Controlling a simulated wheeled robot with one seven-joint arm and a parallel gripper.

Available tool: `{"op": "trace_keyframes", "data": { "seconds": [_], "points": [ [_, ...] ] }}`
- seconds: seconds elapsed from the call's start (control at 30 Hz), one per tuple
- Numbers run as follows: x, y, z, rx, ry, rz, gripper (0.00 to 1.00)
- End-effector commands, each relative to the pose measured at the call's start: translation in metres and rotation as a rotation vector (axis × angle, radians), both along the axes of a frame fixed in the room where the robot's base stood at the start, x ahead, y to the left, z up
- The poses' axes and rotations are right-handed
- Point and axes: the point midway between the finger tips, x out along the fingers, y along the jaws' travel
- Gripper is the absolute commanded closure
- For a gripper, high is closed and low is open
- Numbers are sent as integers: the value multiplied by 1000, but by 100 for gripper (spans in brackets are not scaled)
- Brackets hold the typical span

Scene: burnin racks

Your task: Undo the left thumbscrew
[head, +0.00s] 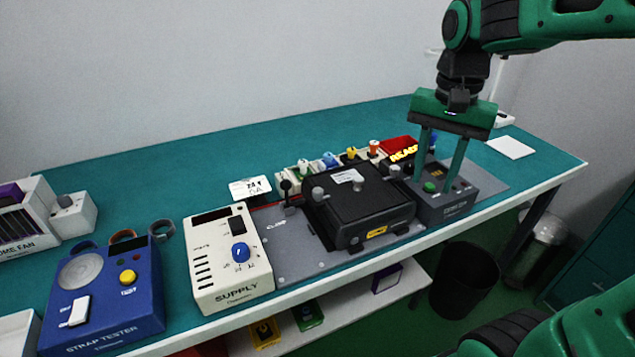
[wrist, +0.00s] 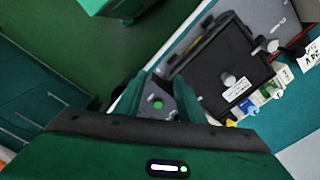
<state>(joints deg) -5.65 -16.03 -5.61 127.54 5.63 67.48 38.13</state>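The left thumbscrew is a small grey knob (head: 318,193) at the left edge of the black box (head: 345,215). A pale knob at the box's edge in the wrist view (wrist: 272,45) seems to be the same one. Another grey knob (head: 395,170) stands at the box's right side. My gripper (head: 436,182) is well to the right of the left thumbscrew, over the grey unit with a green button (head: 430,187). Its two fingers are apart with nothing held. In the wrist view the green button (wrist: 158,104) shows between the fingers.
An upright dark lever (head: 287,190) stands just left of the black box. Coloured plugs (head: 352,153) line its back. The cream supply unit (head: 232,260) and blue strap tester (head: 105,295) are farther left. The bench's back middle is clear. A bin (head: 464,283) stands below.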

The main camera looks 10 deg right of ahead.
Motion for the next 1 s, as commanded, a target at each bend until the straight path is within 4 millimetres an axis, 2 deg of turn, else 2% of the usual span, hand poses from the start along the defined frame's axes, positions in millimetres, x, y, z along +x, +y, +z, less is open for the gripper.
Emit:
{"op": "trace_keyframes", "data": {
  "seconds": [0.03, 0.1, 0.2, 0.3, 0.4, 0.5, 0.67, 1.0],
  "points": [
    [22, 29, 9, -1, -1, -10, 64],
    [44, 67, 22, 0, -2, -47, 64],
    [65, 120, 35, 3, -2, -98, 64],
    [76, 163, 44, 6, -1, -137, 64],
    [81, 190, 50, 9, -1, -167, 64],
    [82, 203, 51, 9, 2, -183, 64],
    [82, 204, 40, 9, 3, -189, 64],
    [81, 204, -18, 8, 4, -188, 64]
  ]
}}
